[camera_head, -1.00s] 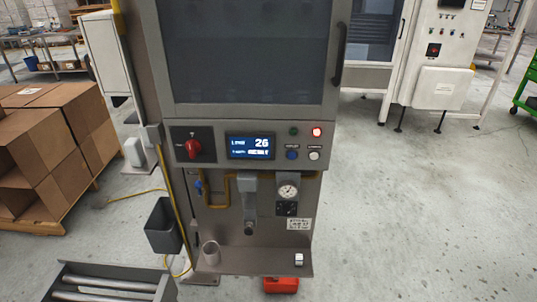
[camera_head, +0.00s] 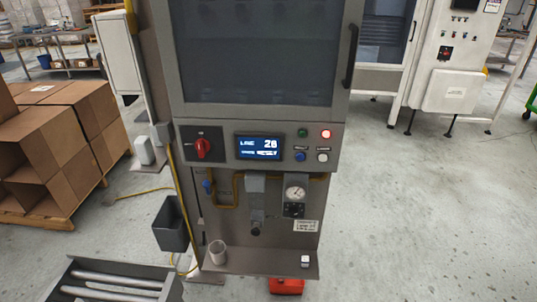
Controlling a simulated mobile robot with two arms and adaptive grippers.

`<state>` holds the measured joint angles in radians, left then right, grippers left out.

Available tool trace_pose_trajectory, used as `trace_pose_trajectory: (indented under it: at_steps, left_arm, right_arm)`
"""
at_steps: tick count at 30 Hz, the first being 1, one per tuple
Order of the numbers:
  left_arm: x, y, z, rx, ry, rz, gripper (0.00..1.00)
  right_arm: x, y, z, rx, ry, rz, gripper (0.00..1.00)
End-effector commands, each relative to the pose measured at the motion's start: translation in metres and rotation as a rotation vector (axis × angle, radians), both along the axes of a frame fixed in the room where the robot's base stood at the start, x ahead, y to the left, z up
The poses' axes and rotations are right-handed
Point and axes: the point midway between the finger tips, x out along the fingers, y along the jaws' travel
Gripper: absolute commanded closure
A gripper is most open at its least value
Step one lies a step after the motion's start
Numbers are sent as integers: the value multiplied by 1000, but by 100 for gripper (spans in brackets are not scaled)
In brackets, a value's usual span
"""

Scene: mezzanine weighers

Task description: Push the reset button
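A grey machine stands in the middle of the view, with a control panel (camera_head: 224,148) across its front. On the panel are a blue button (camera_head: 300,157) and a white button (camera_head: 323,157), side by side under small labels too blurred to read. Above them are a dark green lamp or button (camera_head: 303,133) and a lit red one (camera_head: 327,134). I cannot tell from the labels which is the reset button. A red rotary switch (camera_head: 203,149) and a blue display (camera_head: 258,147) showing 26 are to their left. Neither of my grippers is in view.
Below the panel are a gauge (camera_head: 295,193) and a shelf (camera_head: 262,264) with a cup (camera_head: 217,252). A roller conveyor (camera_head: 115,285) is at the lower left, a dark bin (camera_head: 172,226) behind it. Cardboard boxes (camera_head: 75,130) stand left. Floor to the right is clear.

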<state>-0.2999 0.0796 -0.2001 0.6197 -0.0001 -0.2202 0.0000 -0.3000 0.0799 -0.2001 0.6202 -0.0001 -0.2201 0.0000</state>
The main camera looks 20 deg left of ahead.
Motion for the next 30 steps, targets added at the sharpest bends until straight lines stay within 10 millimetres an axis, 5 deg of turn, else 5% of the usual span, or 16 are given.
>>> trace_pose_trajectory:
  at_steps: [2, 30]
  left_arm:
    - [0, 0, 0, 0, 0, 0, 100]
    - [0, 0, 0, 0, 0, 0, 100]
  right_arm:
    - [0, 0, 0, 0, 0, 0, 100]
    - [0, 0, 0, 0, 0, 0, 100]
